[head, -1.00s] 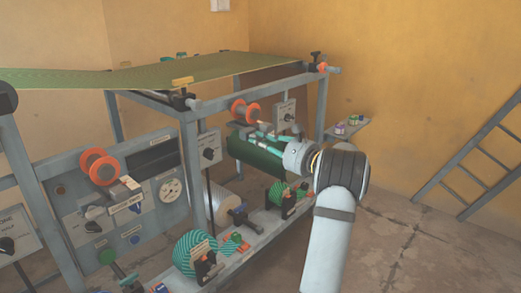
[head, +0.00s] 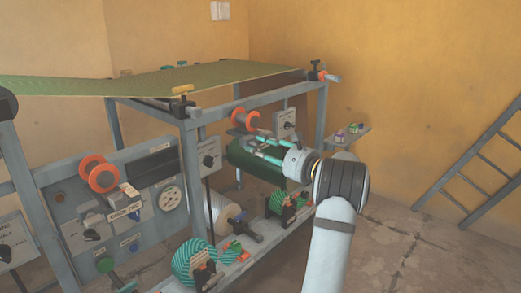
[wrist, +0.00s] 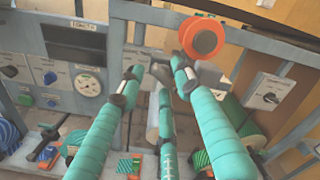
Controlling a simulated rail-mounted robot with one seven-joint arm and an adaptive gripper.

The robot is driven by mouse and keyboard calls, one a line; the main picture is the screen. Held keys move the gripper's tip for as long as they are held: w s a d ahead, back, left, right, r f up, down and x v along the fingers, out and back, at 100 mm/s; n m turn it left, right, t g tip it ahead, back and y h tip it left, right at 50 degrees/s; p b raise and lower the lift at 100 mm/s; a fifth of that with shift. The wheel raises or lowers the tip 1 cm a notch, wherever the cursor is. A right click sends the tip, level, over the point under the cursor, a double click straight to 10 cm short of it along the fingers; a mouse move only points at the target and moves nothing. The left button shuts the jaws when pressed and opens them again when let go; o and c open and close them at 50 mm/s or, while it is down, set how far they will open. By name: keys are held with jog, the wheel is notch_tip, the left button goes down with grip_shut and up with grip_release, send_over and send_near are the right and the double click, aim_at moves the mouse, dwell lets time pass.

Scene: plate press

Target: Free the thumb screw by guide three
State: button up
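My gripper (head: 258,146) has long teal fingers and reaches left from the wrist, in front of the frame's upper bay. In the wrist view its fingertips (wrist: 157,72) stand apart. A small grey part shows between and behind them, in front of a labelled plate; I cannot tell whether it is the thumb screw or whether a finger touches it. Grey plates with a dark knob stand at the front post (head: 208,155) and farther right (head: 285,124); the right one also shows in the wrist view (wrist: 268,97). Their labels are too small to read.
An orange-flanged spool (head: 244,119) sits just above the fingers, close to the right finger in the wrist view (wrist: 203,38). A dark green roller (head: 250,165) lies behind and below. Striped teal rolls (head: 188,260) stand on the lower shelf.

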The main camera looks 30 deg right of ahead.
jog(key=shift+s+d, duration=0.1)
jog(key=v, duration=1.2)
jog(key=x, duration=1.2)
